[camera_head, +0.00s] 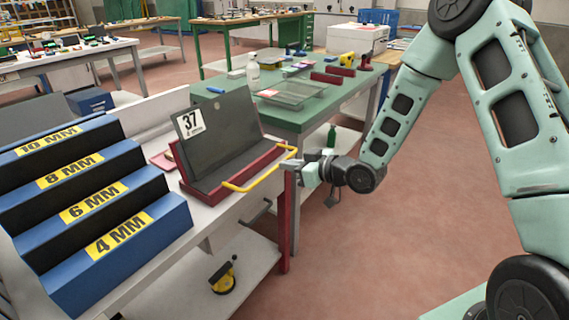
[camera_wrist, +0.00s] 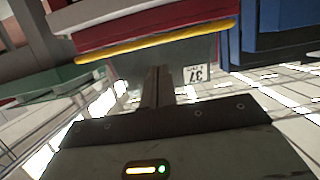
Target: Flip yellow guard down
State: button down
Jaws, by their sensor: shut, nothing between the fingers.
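The yellow guard (camera_head: 262,179) is a bent bar along the front of a red holder (camera_head: 239,178), standing out from its front edge. A dark panel marked 37 (camera_head: 225,140) leans in the holder. My gripper (camera_head: 286,166) is shut and empty, close to the guard's right end. In the wrist view the guard (camera_wrist: 155,48) runs across the picture beyond my shut fingertips (camera_wrist: 158,69), with the red holder (camera_wrist: 140,22) behind it. I cannot tell whether the fingers touch the bar.
Blue stepped racks (camera_head: 120,240) marked in MM stand left of the holder on the white bench. A green table (camera_head: 305,117) with a glass tray and red blocks stands behind. A yellow and black tool (camera_head: 223,278) lies on the lower shelf. The red floor to the right is open.

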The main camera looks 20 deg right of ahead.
jog(key=s+d, duration=0.4)
jog(key=s, duration=0.2)
jog(key=shift+s+d, duration=0.25)
jog(key=shift+d, duration=0.05)
jog(key=shift+r, duration=0.1)
jog(key=s+a+r+n+g+h, duration=0.1)
jog(key=s+a+r+g+h, duration=0.1)
jog(key=s+a+g+h, duration=0.5)
jog(key=s+a+r+g, duration=0.2)
jog(key=s+a+r, duration=0.1)
jog(key=s, duration=0.8)
jog(key=s+a+r+g, duration=0.3)
jog(key=s, duration=0.8)
notch_tip(320, 180, up, 13)
jog(key=h+p, duration=0.1)
jog(key=p, duration=1.1)
jog(key=shift+s+r+m+p, duration=0.15)
jog(key=shift+m+p, duration=0.15)
jog(key=shift+p, duration=0.1)
